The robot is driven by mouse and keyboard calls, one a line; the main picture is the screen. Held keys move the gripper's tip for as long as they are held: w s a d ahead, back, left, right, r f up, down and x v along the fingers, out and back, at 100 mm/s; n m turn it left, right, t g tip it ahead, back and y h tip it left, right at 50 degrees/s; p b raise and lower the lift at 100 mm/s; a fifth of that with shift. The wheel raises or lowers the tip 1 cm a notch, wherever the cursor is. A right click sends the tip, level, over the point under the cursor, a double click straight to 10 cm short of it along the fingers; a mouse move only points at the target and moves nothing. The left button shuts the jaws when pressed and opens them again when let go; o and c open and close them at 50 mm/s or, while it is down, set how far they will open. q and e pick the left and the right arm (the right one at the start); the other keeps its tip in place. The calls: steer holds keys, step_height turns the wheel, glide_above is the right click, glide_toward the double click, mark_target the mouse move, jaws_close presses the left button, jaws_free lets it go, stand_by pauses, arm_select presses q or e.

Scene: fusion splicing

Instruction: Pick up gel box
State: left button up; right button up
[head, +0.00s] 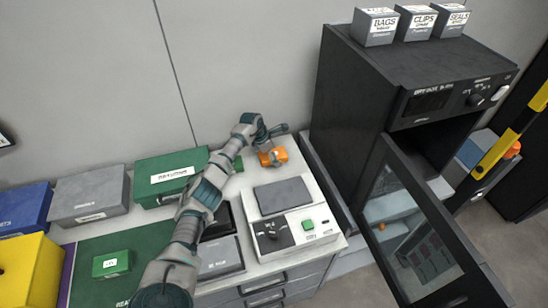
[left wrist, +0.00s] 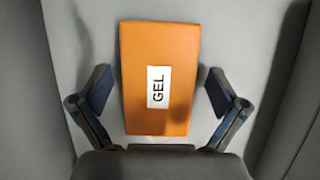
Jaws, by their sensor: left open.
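The gel box is a small orange box with a white label reading GEL. In the head view the gel box (head: 279,155) lies at the back right of the white counter, partly hidden by my gripper. In the left wrist view the gel box (left wrist: 160,50) sits between the spread fingers, with a gap on each side. My left gripper (head: 269,143) is open over the box, and its two fingers also show in the left wrist view (left wrist: 160,95). My right gripper is not in view.
A white device (head: 290,238) with a grey screen stands in front of the box. A green box (head: 150,165) and grey box (head: 88,192) stand to the left. A black cabinet (head: 345,100) with an open glass door (head: 400,225) stands to the right.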

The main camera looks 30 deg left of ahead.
arm_select(q)
steer(key=shift+a, duration=0.1)
steer(key=shift+c, duration=0.3)
steer(key=shift+a, duration=0.15)
steer(key=c, duration=1.3)
